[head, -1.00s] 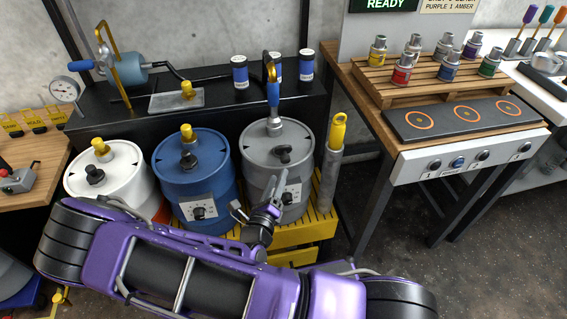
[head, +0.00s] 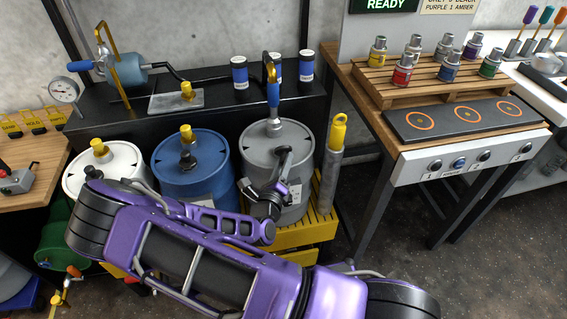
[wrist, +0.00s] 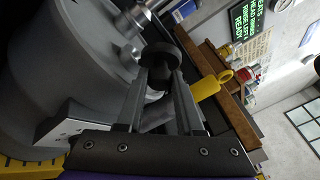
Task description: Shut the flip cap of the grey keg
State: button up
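The grey keg (head: 262,140) stands at the right end of the row of three kegs, and its grey body fills the left of the wrist view (wrist: 30,80). A dark round cap-like part (head: 283,153) sits at the front of its lid; I cannot tell clearly how far it is tilted. My gripper (head: 281,170) is at the keg's front edge. In the wrist view, its fingers are apart, with the dark round part (wrist: 160,50) at their tips. Contact with it cannot be made out. A silver fitting (wrist: 134,20) stands beside it on the lid.
A blue-handled tap (head: 273,95) rises from the grey keg's lid. The blue keg (head: 180,178) and white keg (head: 120,162) stand left. A grey post with a yellow loop (head: 337,135) stands close on the right. A wooden bench (head: 365,100) is farther right.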

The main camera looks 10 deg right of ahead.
grip_shut()
jog(key=shift+r, duration=0.1)
